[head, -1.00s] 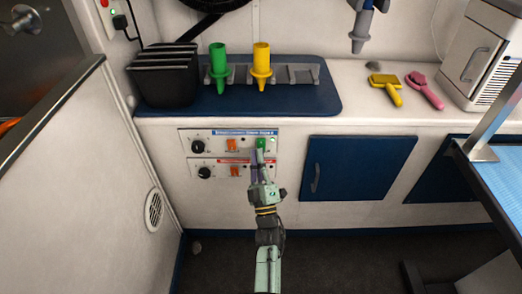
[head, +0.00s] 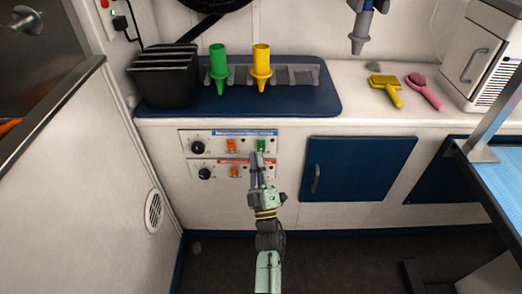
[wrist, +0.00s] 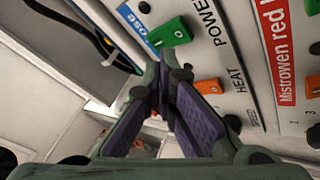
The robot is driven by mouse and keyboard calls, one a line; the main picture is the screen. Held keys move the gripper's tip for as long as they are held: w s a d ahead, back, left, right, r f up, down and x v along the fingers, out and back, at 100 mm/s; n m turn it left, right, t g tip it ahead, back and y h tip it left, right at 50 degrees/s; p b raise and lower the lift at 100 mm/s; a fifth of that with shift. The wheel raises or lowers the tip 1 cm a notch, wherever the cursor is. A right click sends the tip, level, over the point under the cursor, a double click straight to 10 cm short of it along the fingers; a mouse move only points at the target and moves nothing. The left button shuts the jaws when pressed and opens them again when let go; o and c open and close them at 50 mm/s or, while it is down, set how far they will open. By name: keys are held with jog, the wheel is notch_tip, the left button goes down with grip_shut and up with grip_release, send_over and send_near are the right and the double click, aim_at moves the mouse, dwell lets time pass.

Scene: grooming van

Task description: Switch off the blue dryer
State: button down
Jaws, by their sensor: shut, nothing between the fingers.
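The blue-labelled dryer panel (head: 238,133) is the upper strip on the cabinet front. It has a black knob (head: 198,148), an orange heat switch (head: 231,146) and a green power switch (head: 261,145). In the wrist view the green switch (wrist: 170,35) sits by "POWER" and the orange one (wrist: 204,87) by "HEAT". My gripper (head: 257,156) is shut and empty, its tips at or just below the green switch. In the wrist view its fingertips (wrist: 160,68) meet below that switch; contact cannot be told.
The red-labelled panel (head: 215,161) lies directly below, with its own knob and orange switch (head: 235,171); my gripper covers its right part. A blue cabinet door (head: 358,168) is at right. Green (head: 219,68) and yellow (head: 262,67) nozzles stand on the counter above.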

jog(key=s, duration=0.3)
jog(key=s+p, duration=0.1)
jog(key=s, duration=0.1)
jog(key=shift+r, duration=0.4)
dwell(0.3)
